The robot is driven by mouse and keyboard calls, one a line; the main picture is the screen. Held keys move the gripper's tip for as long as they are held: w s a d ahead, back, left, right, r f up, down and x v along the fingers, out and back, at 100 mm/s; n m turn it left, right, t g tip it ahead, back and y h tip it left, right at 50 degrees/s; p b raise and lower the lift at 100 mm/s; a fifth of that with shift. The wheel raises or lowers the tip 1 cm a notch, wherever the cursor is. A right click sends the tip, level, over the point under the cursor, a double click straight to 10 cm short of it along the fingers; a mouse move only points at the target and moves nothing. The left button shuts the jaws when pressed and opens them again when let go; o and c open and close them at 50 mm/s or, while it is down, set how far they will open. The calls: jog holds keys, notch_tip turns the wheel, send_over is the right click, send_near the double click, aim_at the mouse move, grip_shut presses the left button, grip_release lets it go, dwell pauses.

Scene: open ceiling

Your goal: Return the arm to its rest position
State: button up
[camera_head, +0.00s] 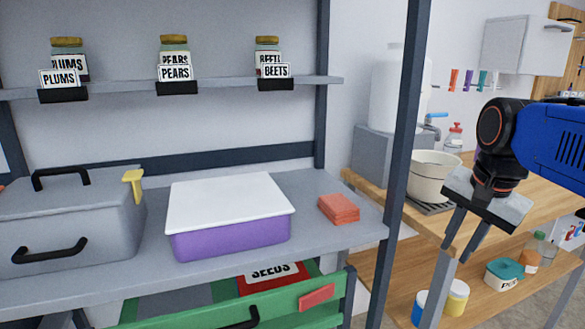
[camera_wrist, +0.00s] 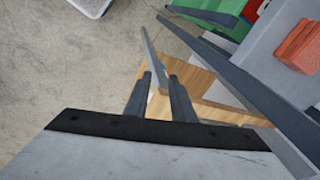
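My gripper (camera_head: 453,250) is at the right of the head view, raised in front of the wooden counter and to the right of the dark shelf post. Its two fingers point down and stand apart, with nothing held between them. In the wrist view the fingers (camera_wrist: 159,80) are also apart and empty, with a grey post and wood seen behind them. My blue and black arm reaches in from the right edge of the head view.
The grey shelf post (camera_head: 402,130) stands left of my gripper. A white pot (camera_head: 433,175) sits on the wooden counter (camera_head: 520,185). A green drawer (camera_head: 200,310) is open below.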

jog(key=s+a+f+n+t, duration=0.1)
jog(key=s+a+f+n, duration=0.1)
jog(key=s+f+n, duration=0.3)
jog(key=s+a+f+n+t, duration=0.1)
jog(key=s+f+n, duration=0.4)
jog(key=f, duration=0.4)
jog(key=shift+a+f+n, duration=0.25)
jog(key=shift+a+n, duration=0.1)
jog(key=shift+n, duration=0.15)
